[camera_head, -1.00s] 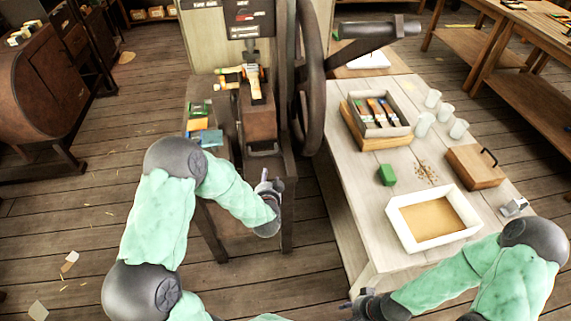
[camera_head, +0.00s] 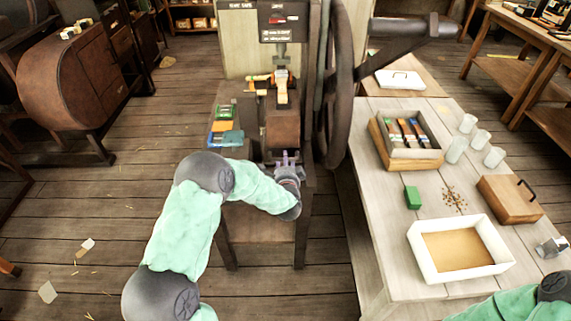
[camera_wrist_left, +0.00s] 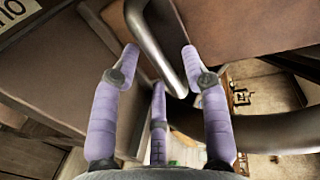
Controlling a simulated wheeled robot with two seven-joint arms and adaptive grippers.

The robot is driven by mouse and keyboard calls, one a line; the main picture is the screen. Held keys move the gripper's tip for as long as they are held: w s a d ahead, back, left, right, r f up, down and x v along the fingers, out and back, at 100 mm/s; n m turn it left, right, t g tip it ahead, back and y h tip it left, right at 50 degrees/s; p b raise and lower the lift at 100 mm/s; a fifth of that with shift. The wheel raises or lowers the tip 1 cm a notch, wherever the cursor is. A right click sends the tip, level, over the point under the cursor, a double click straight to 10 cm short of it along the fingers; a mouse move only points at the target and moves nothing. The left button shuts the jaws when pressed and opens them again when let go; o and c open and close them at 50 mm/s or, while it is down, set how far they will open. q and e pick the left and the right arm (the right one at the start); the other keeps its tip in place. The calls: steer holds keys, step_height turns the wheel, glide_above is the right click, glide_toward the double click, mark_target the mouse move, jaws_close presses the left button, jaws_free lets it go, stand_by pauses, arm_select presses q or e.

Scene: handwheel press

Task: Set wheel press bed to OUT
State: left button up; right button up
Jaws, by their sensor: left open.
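The wheel press stands at upper centre in the head view, with its large dark handwheel (camera_head: 338,85) on the right side. Its brown block-like bed (camera_head: 283,130) sits low between the uprights, and its front faces me. My left gripper (camera_head: 287,160) is at the front of the bed. In the left wrist view, a bent metal bar handle (camera_wrist_left: 155,45) hangs from the brown bed (camera_wrist_left: 245,25). The purple fingers of my left gripper (camera_wrist_left: 161,52) are open, one on each side of the handle. I cannot tell whether they touch it. My right gripper is out of view.
A heavy arm (camera_head: 415,28) juts right beside the wheel.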

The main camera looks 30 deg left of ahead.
arm_select(q)
steer(key=shift+w+a+f, duration=0.15)
steer(key=shift+w+a, duration=0.2)
steer(key=shift+w, duration=0.25)
jaws_close()
steer(key=shift+s+d, duration=0.1)
steer(key=shift+s, duration=0.05)
